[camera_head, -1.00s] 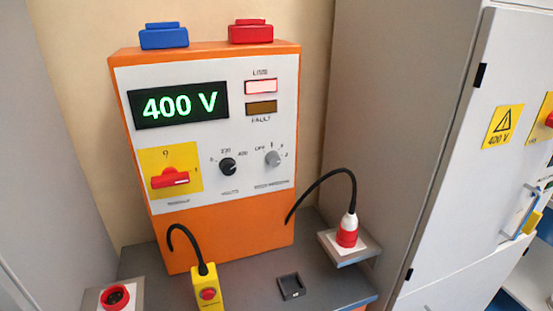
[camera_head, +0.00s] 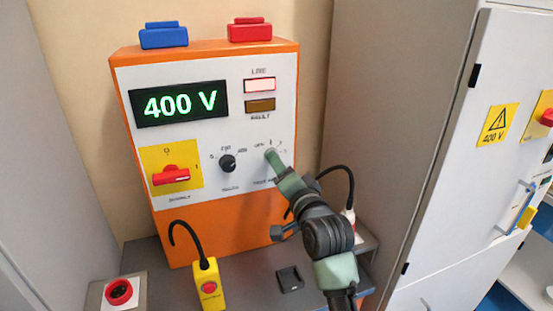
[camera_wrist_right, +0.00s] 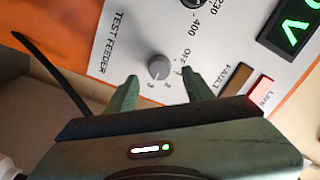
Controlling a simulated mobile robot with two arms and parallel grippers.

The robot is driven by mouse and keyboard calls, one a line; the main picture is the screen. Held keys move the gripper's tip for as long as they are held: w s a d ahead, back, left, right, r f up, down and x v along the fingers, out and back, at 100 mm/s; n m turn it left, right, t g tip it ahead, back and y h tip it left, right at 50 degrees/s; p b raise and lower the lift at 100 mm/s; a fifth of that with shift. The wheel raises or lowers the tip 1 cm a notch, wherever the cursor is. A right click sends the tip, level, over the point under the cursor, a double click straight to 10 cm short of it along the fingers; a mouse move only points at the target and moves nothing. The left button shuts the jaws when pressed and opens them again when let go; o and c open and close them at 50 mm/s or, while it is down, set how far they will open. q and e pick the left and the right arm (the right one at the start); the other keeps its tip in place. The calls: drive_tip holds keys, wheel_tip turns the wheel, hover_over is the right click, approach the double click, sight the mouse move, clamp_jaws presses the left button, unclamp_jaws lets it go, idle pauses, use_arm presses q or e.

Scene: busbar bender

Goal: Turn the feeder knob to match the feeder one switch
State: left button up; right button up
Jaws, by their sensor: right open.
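The grey feeder knob (camera_wrist_right: 158,68) sits on the orange unit's white front panel, beside the words TEST FEEDER. Its dial shows OFF and numbered positions; I cannot read its pointer surely. My right gripper (camera_wrist_right: 158,78) is open, with one finger on each side of the knob; contact cannot be told. In the head view, my right gripper (camera_head: 274,163) reaches the panel and partly covers the knob. A red switch on a yellow plate (camera_head: 543,118) shows at the right edge on a cabinet door; its feeder label is not readable. My left gripper is out of view.
The display (camera_head: 180,104) reads 400 V and the LIVE lamp (camera_head: 259,86) is lit. A black volts knob (camera_head: 227,163) and red main switch (camera_head: 171,175) are to the left. A yellow pendant (camera_head: 208,285) stands below. The cabinet's side wall is at right.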

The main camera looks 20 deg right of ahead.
drive_tip(key=w, duration=0.3)
drive_tip(key=shift+w+a, duration=0.1)
drive_tip(key=shift+w, duration=0.2)
clamp_jaws()
drive_tip(key=shift+p, duration=0.4)
